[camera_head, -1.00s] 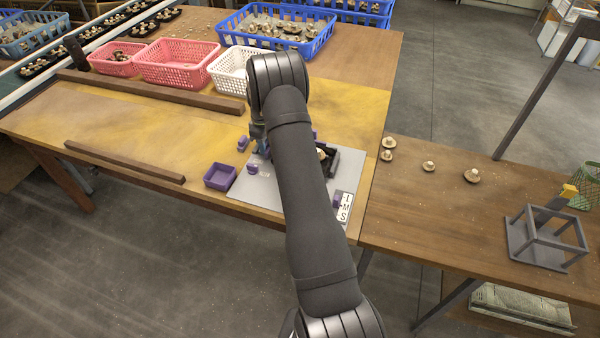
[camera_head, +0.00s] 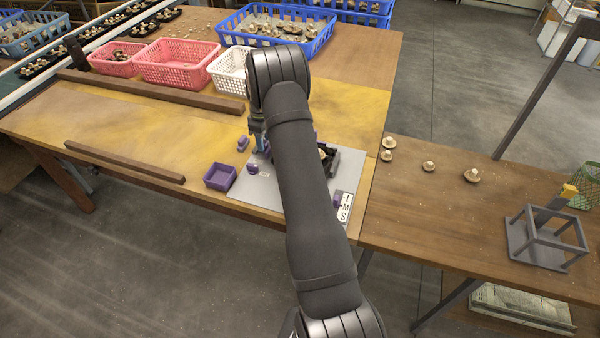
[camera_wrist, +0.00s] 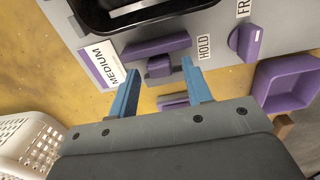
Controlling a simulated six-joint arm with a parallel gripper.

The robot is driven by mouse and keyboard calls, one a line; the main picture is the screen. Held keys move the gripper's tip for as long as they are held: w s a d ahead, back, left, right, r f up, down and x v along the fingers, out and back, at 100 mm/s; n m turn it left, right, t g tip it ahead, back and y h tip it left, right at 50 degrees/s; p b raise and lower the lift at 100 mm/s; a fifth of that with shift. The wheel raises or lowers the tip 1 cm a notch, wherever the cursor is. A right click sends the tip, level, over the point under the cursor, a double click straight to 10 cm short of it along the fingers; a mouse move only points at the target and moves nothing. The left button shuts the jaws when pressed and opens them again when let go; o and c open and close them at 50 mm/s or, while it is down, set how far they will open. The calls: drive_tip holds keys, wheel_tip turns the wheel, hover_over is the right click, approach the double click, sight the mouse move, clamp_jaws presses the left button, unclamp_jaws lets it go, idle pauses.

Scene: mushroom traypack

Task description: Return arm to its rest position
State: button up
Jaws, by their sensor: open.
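My gripper (camera_wrist: 160,92) shows in the wrist view with its two blue fingers spread apart and nothing held between them. It is above the grey board (camera_wrist: 225,75), near a small purple block by the HOLD label (camera_wrist: 203,47). In the head view my arm covers the middle of the board (camera_head: 262,190), and only a sliver of the gripper shows at the arm's left. A black tray (camera_head: 345,160) with a mushroom (camera_head: 323,154) in it is partly hidden behind my arm.
A purple bin (camera_head: 220,177) stands at the board's left edge. Pink baskets (camera_head: 175,65), a white basket (camera_head: 228,75) and a blue crate (camera_head: 270,40) line the back. Several mushrooms (camera_head: 471,175) and a grey frame (camera_head: 545,240) are on the right table (camera_head: 430,215).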

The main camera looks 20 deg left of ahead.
drive_tip(key=shift+r, duration=1)
drive_tip(key=shift+f, duration=0.1)
drive_tip(key=shift+f, duration=2.3)
drive_tip(key=shift+d+r, duration=0.1)
drive_tip(key=shift+d, duration=0.1)
